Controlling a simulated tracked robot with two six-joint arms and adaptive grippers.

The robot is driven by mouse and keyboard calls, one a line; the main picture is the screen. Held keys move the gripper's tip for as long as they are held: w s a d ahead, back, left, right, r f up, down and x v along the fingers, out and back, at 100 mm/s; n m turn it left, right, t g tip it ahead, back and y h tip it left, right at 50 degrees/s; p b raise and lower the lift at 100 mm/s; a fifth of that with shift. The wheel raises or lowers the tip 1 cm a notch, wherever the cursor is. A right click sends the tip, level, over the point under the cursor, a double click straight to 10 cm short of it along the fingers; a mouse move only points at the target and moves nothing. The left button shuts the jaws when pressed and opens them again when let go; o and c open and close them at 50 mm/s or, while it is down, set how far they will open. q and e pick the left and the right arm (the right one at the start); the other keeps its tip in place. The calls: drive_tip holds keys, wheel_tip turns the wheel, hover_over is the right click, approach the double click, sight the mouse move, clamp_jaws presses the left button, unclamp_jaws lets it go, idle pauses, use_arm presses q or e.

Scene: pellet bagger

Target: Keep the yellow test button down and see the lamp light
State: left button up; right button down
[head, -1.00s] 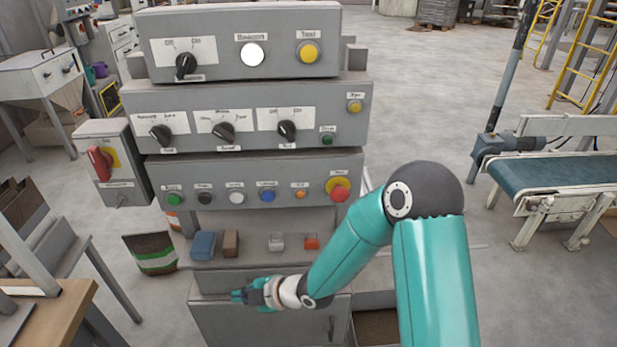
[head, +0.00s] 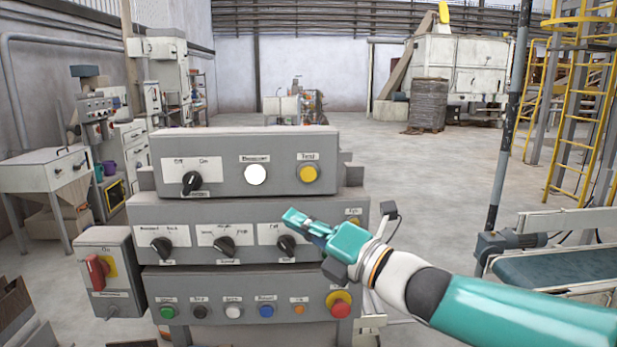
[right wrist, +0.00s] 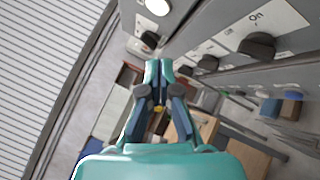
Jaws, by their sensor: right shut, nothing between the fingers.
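The yellow test button (head: 308,174) sits at the right end of the top control box, under a "Test" label, and nothing touches it. The white beacon lamp (head: 255,175) is left of it on the same box; it looks plain white, and I cannot tell if it is lit. The lamp's white disc also shows at the top of the right wrist view (right wrist: 158,6). My right gripper (head: 290,218) is shut and empty, in front of the middle panel, below the test button and apart from it. My left gripper is not in view.
The top box (head: 230,150) has a black knob (head: 191,183) at left. The middle panel (head: 190,218) has several knobs, partly behind my right gripper. The lower panel carries several buttons and a red emergency button (head: 340,308).

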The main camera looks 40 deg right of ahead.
sight(308, 174)
drive_tip(key=shift+t+h, duration=0.4)
drive_tip(key=shift+t, duration=0.1)
drive_tip(key=s+r, duration=0.1)
drive_tip(key=r, duration=0.1)
drive_tip(key=s+d+r, duration=0.1)
drive_tip(key=s+r, duration=0.1)
drive_tip(key=shift+d, duration=0.15)
drive_tip(key=shift+w+d+f+p, duration=0.1)
drive_tip(key=shift+w+d+p, duration=0.35)
drive_tip(key=shift+w+d, duration=0.6)
drive_tip(key=shift+w+d+r+p, duration=0.1)
drive_tip(key=shift+w+d+p, duration=0.4)
drive_tip(key=shift+w, duration=0.9)
drive_tip(key=shift+w+d+f+p, duration=0.1)
drive_tip(key=shift+w+d+p, duration=0.25)
drive_tip(key=shift+w+d, duration=0.75)
drive_tip(key=shift+w+a, duration=0.1)
drive_tip(key=shift+w, duration=0.1)
drive_tip(key=shift+w, duration=0.2)
